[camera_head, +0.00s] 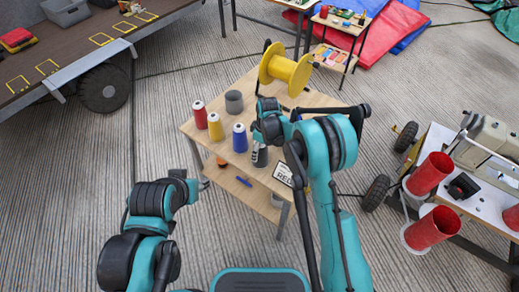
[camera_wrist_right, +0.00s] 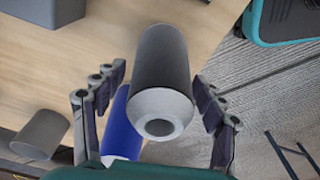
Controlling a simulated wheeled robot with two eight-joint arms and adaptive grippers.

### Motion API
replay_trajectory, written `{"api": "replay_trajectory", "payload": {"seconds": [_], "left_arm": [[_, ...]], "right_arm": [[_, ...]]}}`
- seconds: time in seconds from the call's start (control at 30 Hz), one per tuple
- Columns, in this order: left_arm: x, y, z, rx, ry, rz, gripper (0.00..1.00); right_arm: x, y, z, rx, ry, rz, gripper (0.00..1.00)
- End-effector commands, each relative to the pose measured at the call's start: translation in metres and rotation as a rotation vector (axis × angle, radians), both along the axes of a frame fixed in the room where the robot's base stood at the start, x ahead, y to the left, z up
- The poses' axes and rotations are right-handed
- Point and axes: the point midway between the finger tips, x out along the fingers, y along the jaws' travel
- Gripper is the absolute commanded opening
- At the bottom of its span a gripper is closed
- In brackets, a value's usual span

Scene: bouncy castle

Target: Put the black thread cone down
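The black thread cone (camera_wrist_right: 162,70) has a pale grey tip with a hole. In the right wrist view it is between the two fingers of my right gripper (camera_wrist_right: 160,95), with a narrow gap on each side, so the fingers look open around it. In the head view the cone (camera_head: 262,158) is partly hidden by my right gripper (camera_head: 258,148), near the front edge of the wooden table (camera_head: 225,150). It looks upright on the tabletop, but its base contact is not clear. My left gripper (camera_head: 190,188) is left of the table, its fingers unclear.
Red (camera_head: 200,115), yellow (camera_head: 215,127) and blue (camera_head: 239,138) thread cones stand left of the black one. A grey cup (camera_head: 234,101) and a large yellow spool (camera_head: 285,68) are farther back. A cart with red cylinders (camera_head: 430,174) is at right.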

Motion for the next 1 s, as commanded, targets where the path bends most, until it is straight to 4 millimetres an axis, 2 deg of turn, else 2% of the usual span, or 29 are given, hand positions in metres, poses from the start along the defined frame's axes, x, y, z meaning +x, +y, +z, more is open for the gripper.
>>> {"api": "replay_trajectory", "payload": {"seconds": [0.27, 0.37, 0.47, 0.8, 1.0], "left_arm": [[0.0, 0.0, 0.001, 0.0, 0.0, 0.0, 0.4], [0.0, 0.0, 0.006, 0.0, 0.0, 0.0, 0.4], [0.0, 0.0, 0.011, 0.0, 0.0, 0.0, 0.4], [0.0, 0.0, 0.038, 0.0, 0.0, 0.0, 0.4], [0.0, 0.0, 0.045, 0.0, 0.0, 0.0, 0.4]], "right_arm": [[0.0, 0.0, 0.001, 0.0, 0.0, 0.0, 0.73], [0.0, 0.0, 0.007, 0.0, 0.0, 0.0, 0.73], [-0.001, -0.002, 0.023, 0.0, 0.0, -0.001, 0.73], [-0.005, -0.01, 0.096, 0.0, 0.0, -0.001, 0.73], [-0.006, -0.013, 0.12, 0.0, 0.0, 0.0, 0.73]]}}
